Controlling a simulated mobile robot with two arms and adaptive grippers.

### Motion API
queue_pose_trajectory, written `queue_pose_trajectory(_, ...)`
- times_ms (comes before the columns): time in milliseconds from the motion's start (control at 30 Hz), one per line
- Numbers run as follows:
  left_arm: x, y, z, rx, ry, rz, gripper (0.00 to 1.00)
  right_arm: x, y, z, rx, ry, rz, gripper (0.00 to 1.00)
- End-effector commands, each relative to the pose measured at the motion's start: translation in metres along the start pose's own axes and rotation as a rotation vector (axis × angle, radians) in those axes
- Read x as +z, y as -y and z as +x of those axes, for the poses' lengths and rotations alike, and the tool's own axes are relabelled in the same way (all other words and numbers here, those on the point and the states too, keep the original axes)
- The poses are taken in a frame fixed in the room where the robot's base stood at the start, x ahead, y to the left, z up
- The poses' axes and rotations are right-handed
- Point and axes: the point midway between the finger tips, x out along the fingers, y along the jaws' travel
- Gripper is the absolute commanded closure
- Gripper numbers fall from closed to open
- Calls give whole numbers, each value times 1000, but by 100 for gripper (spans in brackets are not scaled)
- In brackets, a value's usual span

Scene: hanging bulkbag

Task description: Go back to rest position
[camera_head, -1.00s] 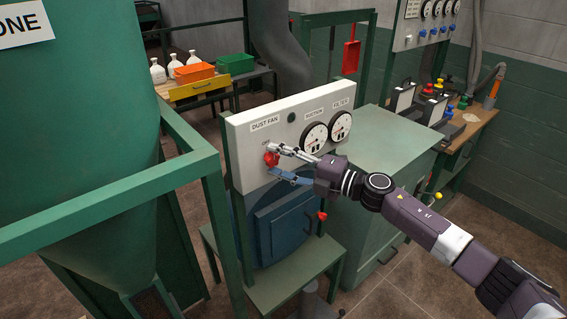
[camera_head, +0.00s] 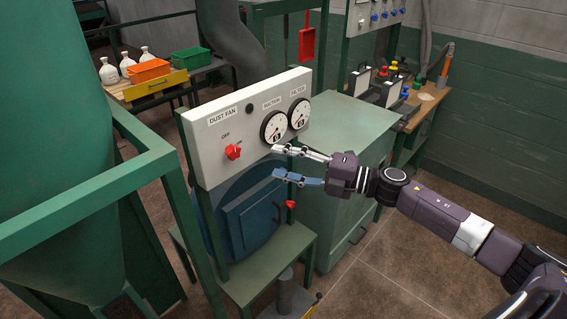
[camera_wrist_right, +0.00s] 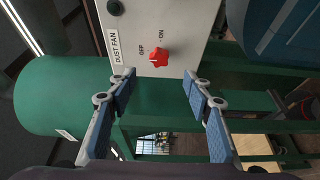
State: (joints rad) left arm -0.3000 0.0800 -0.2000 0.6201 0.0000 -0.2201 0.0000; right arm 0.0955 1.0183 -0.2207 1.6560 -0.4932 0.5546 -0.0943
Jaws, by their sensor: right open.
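My right gripper (camera_head: 275,163) is open and empty, to the right of the red dust fan knob (camera_head: 233,152) and apart from it. The knob sits on the white control panel (camera_head: 204,144), with OFF and ON labels by it. In the right wrist view the red knob (camera_wrist_right: 159,57) shows beyond the gap between the open fingers (camera_wrist_right: 160,78). Its pointer is too small to read surely. My left gripper is not in view.
Two gauges (camera_head: 274,127) are on the panel's right half. A blue round housing (camera_head: 250,215) is below it. A green cabinet (camera_head: 340,140) stands behind my right gripper. A green hopper (camera_head: 50,150) and railing (camera_head: 95,190) fill the left. Floor is clear at lower right.

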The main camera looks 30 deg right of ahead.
Motion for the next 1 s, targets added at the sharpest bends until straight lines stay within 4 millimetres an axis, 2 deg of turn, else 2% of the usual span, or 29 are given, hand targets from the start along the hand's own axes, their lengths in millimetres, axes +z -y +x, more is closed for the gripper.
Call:
queue_pose_trajectory(433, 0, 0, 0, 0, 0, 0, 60, 0, 1, 0, -1, 1, 1, 54)
queue_pose_trajectory(567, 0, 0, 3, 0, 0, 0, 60, 11, 20, -2, -2, 44, 51, 54)
queue_pose_trajectory(667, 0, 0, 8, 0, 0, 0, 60, 33, 64, -9, -6, 144, 162, 54)
queue_pose_trajectory(767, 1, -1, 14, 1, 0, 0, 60, 56, 130, -23, -22, 282, 313, 54)
queue_pose_trajectory(800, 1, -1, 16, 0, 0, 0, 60, 63, 160, -31, -33, 340, 377, 54)
queue_pose_trajectory(867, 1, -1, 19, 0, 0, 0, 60, 69, 204, -44, -51, 423, 467, 54)
queue_pose_trajectory(900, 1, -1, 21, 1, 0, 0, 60, 71, 234, -54, -65, 477, 525, 54)
queue_pose_trajectory(967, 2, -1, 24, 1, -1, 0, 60, 69, 278, -68, -89, 553, 610, 54)
queue_pose_trajectory(1000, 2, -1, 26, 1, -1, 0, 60, 66, 307, -78, -107, 603, 663, 54)
